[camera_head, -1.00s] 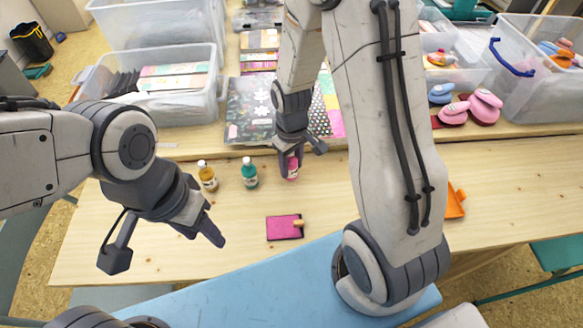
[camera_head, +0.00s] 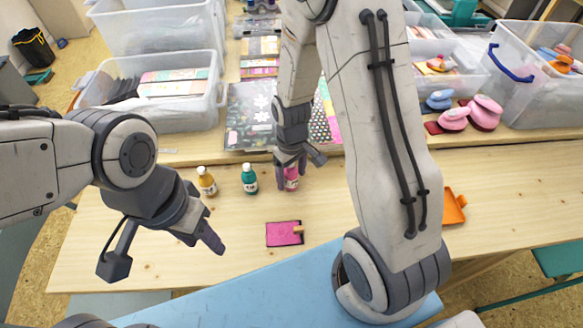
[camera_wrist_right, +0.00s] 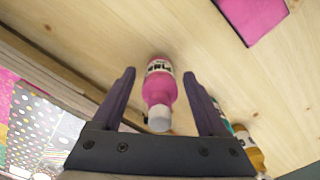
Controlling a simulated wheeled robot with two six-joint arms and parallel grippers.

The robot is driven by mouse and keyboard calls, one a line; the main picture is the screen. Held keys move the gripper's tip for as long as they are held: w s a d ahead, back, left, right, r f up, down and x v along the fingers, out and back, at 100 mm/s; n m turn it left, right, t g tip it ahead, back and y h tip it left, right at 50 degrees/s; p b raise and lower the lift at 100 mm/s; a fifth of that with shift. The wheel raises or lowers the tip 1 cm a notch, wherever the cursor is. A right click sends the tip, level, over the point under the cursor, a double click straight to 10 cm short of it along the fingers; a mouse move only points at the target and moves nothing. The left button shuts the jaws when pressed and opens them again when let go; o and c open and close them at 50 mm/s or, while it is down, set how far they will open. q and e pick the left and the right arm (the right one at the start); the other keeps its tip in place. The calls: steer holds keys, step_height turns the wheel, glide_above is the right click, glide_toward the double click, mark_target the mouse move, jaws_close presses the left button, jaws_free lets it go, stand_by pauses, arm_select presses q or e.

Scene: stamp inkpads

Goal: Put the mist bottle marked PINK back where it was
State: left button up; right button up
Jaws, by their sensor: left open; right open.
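The pink mist bottle (camera_head: 291,179) stands on the wooden table, at the right end of a row with a teal bottle and a yellow bottle. In the right wrist view the pink bottle (camera_wrist_right: 159,88) has a white cap and a label, partly readable. My right gripper (camera_head: 290,180) is open around it, with one finger on each side and a visible gap to each in the right wrist view (camera_wrist_right: 158,80). In the head view the fingers partly hide the bottle. My left gripper (camera_head: 212,240) is open and empty above the table's left part.
The teal bottle (camera_head: 249,178) and yellow bottle (camera_head: 207,181) stand left of the pink one. A pink inkpad (camera_head: 284,233) lies nearer the front. An orange item (camera_head: 453,207) lies at the right. Patterned papers (camera_head: 248,112) and clear bins (camera_head: 160,92) fill the back.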

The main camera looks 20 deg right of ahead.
step_height(320, 180, up, 12)
steer(key=shift+f+p, duration=0.2)
steer(key=shift+p, duration=0.45)
steer(key=s+a+r+n, duration=0.1)
steer(key=s+a+r, duration=0.1)
steer(key=s+a, duration=0.2)
steer(key=s+a+r+n, duration=0.1)
steer(key=s+a+r, duration=0.2)
steer(key=s, duration=0.5)
steer(key=s+a+r+n+y, duration=0.1)
steer(key=s+a+r, duration=0.1)
steer(key=s+a, duration=0.3)
steer(key=shift+s+a+r, duration=0.25)
steer(key=shift+s+r, duration=0.15)
steer(key=shift+s, duration=0.2)
steer(key=shift+r, duration=0.15)
step_height(320, 180, up, 5)
steer(key=p, duration=0.5)
